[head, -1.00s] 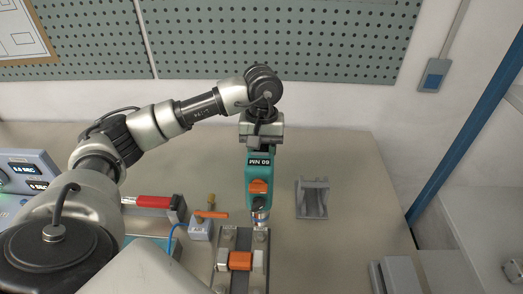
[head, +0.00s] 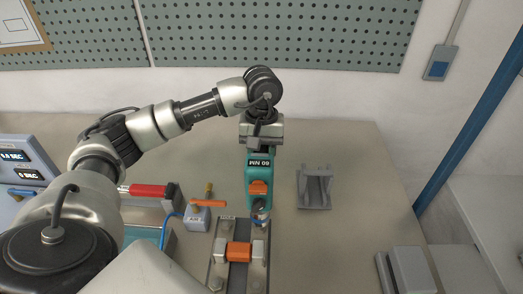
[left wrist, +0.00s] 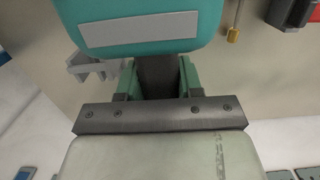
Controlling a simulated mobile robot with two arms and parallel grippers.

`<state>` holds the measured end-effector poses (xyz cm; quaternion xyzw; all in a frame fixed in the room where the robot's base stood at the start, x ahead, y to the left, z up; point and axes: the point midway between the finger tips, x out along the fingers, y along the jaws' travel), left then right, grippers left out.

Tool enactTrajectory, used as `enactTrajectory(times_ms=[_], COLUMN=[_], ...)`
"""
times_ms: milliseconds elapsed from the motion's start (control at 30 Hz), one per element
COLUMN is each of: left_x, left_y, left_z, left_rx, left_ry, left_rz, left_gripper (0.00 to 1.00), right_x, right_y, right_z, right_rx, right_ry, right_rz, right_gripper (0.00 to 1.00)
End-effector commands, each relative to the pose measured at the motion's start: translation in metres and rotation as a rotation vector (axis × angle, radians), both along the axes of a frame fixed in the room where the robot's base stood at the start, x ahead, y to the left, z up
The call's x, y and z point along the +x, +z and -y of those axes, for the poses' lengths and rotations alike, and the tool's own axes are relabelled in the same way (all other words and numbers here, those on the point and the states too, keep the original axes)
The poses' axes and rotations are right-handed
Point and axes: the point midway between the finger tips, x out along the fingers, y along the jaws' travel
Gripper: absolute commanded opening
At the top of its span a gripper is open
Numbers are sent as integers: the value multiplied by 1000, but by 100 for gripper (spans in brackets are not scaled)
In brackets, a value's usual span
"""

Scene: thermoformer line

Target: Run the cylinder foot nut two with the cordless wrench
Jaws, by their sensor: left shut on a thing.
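My left gripper (head: 262,143) is shut on the teal cordless wrench (head: 259,166), labelled 60 NM, which it holds upright. The wrench also fills the top of the left wrist view (left wrist: 140,28), between the jaws (left wrist: 160,85). The wrench's metal nose (head: 261,215) points down at the upper right corner of a dark mounting plate (head: 226,284). It hides what lies beneath, and I cannot tell whether it touches a nut. An orange cylinder (head: 239,252) with pale end blocks sits on this plate. My right gripper is out of view.
A grey stand (head: 315,187) is right of the wrench. A valve block with an orange lever (head: 208,204) and a red-handled tool (head: 148,191) are left. A display box (head: 22,170) stands far left. Grey blocks (head: 410,270) lie front right. The bench behind the stand is clear.

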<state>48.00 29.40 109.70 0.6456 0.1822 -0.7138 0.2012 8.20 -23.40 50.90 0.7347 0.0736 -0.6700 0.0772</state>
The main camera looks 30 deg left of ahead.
Motion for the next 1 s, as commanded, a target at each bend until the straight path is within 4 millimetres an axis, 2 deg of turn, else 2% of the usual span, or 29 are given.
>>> enactTrajectory(times_ms=[1000], left_x=[0], left_y=[2], left_z=[0], left_rx=[-1], left_ry=[0], left_rz=[4], left_gripper=[0], right_x=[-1], right_y=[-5], right_z=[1], right_rx=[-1], right_ry=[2], right_rz=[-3], right_gripper=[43])
